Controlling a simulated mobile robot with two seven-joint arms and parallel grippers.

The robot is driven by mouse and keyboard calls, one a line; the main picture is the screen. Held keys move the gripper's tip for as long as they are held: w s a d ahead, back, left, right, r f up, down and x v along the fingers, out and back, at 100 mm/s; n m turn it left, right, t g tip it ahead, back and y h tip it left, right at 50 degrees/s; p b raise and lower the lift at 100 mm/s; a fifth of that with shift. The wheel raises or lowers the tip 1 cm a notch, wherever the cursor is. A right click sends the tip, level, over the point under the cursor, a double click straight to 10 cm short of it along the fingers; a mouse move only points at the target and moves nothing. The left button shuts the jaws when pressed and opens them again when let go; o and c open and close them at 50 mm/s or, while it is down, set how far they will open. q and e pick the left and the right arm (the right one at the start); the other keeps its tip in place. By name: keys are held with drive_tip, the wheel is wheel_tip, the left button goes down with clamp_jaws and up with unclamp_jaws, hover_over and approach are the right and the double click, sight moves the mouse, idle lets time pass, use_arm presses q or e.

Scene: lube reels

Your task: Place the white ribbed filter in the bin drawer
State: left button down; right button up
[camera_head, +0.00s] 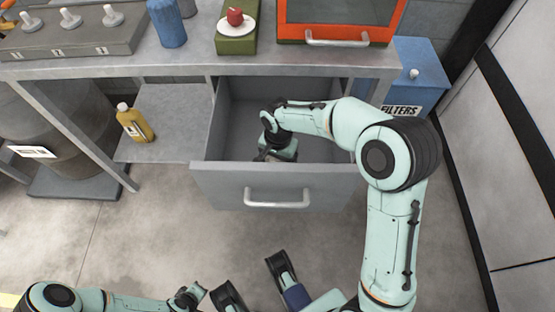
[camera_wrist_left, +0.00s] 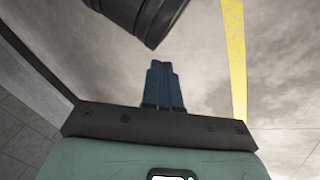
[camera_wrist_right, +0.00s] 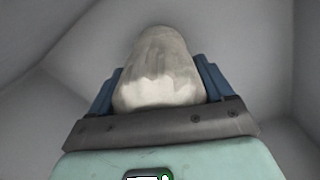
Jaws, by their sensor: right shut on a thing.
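The white ribbed filter (camera_wrist_right: 160,72) is between the blue fingers of my right gripper (camera_wrist_right: 158,85) in the right wrist view, with grey drawer walls around it. The bin drawer (camera_head: 215,175) is pulled out under the bench. In the head view my right arm reaches over its right side, and my right gripper (camera_head: 266,156) points down inside it. The filter is hidden there by the gripper and the drawer front. I cannot tell whether it touches the drawer floor. My left gripper (camera_wrist_left: 163,85) is shut and empty, over bare floor.
The bench (camera_head: 190,62) holds a blue canister (camera_head: 167,22), a green scale (camera_head: 236,42) with a red thing on its plate, and an orange-framed box (camera_head: 335,22). A yellow bottle (camera_head: 134,122) stands on the lower shelf. A blue FILTERS bin (camera_head: 418,65) is behind my right arm.

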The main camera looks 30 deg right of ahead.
drive_tip(key=shift+f, duration=0.15)
drive_tip(key=o, duration=1.1)
use_arm(q)
drive_tip(key=shift+w, duration=0.1)
drive_tip(key=s+d+r+g+p, duration=0.1)
drive_tip(key=s+d+r+p, duration=0.1)
drive_tip(key=s, duration=0.3)
drive_tip(key=shift+s+d+r+g+h+p, duration=0.15)
drive_tip(key=shift+d+r+g+h+p, duration=0.2)
drive_tip(key=shift+r+p, duration=0.4)
use_arm(e)
wheel_tip(320, 180, up, 12)
drive_tip(key=shift+r, duration=0.25)
use_arm(q)
drive_tip(key=shift+a+r, duration=0.1)
